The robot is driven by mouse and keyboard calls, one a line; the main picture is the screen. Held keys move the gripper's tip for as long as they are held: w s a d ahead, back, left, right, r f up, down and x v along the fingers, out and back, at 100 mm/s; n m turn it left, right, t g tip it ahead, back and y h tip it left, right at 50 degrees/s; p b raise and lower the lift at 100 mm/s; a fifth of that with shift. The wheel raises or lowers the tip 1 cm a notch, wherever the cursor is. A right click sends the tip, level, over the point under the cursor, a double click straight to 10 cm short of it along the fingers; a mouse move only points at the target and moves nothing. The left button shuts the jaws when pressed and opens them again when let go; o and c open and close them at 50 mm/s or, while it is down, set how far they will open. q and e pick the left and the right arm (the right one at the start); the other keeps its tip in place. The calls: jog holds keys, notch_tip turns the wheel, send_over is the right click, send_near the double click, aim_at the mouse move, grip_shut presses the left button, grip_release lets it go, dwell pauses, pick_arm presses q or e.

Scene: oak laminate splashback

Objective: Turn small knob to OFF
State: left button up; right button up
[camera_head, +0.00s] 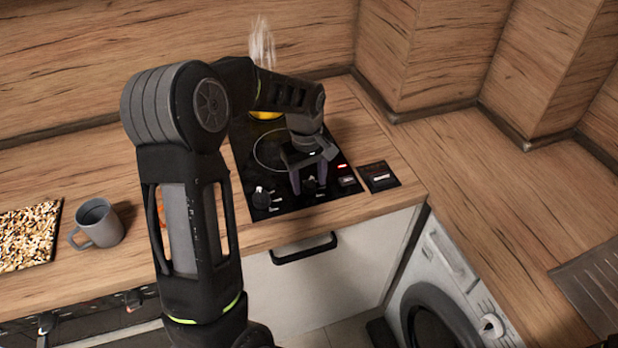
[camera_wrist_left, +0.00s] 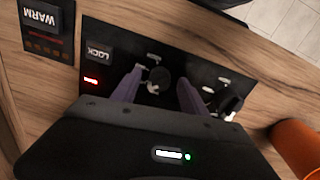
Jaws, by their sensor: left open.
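The black cooktop (camera_head: 237,160) is set into the wooden counter, with two knobs along its front edge. One knob (camera_head: 262,197) is at the left and the other (camera_head: 311,185) is beside my left gripper. My left gripper (camera_head: 309,188) is over the front right of the cooktop, pointing down. In the left wrist view its two purple-grey fingers (camera_wrist_left: 158,88) are open on either side of a black knob (camera_wrist_left: 158,80); I cannot tell whether they touch it. The other knob (camera_wrist_left: 232,108) is right of the fingers there. My right gripper is not in view.
A LOCK button (camera_wrist_left: 99,51) and a red indicator (camera_wrist_left: 91,82) are beside the fingers. A WARM switch panel (camera_head: 379,177) lies right of the cooktop. A grey mug (camera_head: 97,223) stands at left. An orange object (camera_wrist_left: 299,147) shows at the wrist view's lower right.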

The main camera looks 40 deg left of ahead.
pick_arm(q)
jog(key=shift+c, duration=0.5)
grip_shut()
